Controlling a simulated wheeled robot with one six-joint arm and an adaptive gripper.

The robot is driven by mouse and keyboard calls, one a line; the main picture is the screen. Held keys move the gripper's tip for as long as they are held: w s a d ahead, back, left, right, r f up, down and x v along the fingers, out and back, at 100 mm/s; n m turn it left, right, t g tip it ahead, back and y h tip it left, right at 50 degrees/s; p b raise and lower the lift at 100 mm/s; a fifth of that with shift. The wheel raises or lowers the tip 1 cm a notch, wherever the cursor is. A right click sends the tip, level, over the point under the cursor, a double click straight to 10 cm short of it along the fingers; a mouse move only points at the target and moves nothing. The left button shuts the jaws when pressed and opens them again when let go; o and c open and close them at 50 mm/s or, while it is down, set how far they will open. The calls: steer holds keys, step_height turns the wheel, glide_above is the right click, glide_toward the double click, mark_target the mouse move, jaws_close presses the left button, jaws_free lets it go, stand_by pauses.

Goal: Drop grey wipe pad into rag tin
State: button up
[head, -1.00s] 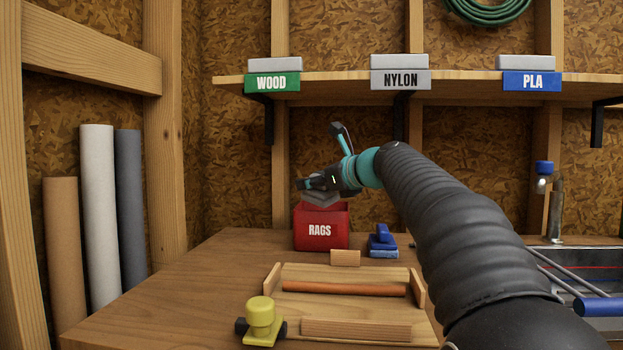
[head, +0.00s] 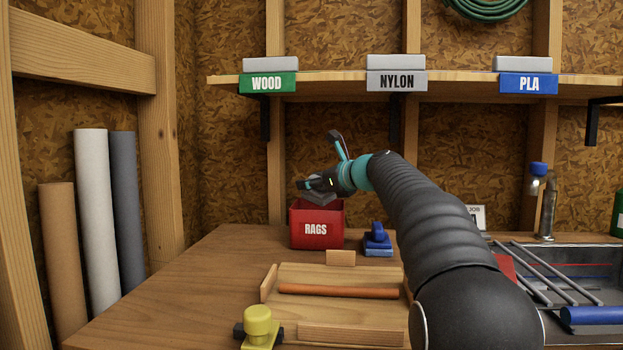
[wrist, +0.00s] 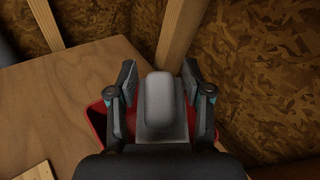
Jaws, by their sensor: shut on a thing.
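The red rag tin (head: 317,231), lettered RAGS, stands on the bench towards the back. My gripper (head: 318,184) is right above its mouth. It is shut on the grey wipe pad (head: 319,197), which hangs at the level of the tin's rim or just above. In the wrist view my gripper (wrist: 160,90) has a finger on each side of the grey pad (wrist: 160,105). The red tin (wrist: 98,121) shows below and around the fingers. Its inside is mostly hidden.
A blue-handled block (head: 377,240) stands right of the tin. A wooden tray (head: 340,272) with an orange rod (head: 338,290) lies in front, with a yellow-knobbed clamp (head: 258,325) near it. A shelf (head: 330,88) with labelled bins runs above. Bench space left of the tin is clear.

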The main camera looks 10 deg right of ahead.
steer(key=o, duration=1)
steer(key=shift+s, duration=0.1)
steer(key=v, duration=1.2)
steer(key=shift+d, duration=0.1)
